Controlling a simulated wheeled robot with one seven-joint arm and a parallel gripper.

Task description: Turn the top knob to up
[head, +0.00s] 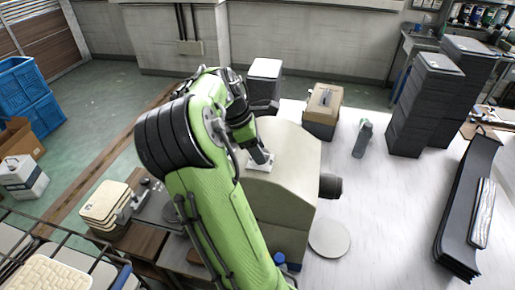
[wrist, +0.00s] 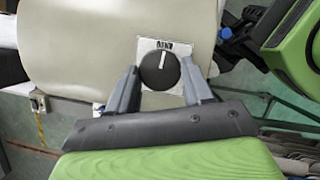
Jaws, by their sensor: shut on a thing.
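The top knob (wrist: 158,72) is round and black with a white pointer line. It sits on a white square plate (wrist: 146,45) on the beige housing (wrist: 85,45). In the wrist view the pointer aims at the upper edge of the picture, towards small dark marks on the plate. My gripper (wrist: 160,66) has one finger on each side of the knob and is shut on it. In the head view my gripper (head: 262,163) reaches down onto the top of the beige housing (head: 285,165); the white plate shows at its tip, and the knob is hidden there.
A dark cylinder (head: 330,186) sticks out of the housing's right side, near a round grey disc (head: 330,238). A beige-and-grey box (head: 323,108), a bottle (head: 362,138) and dark stacks (head: 425,105) stand on the white table.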

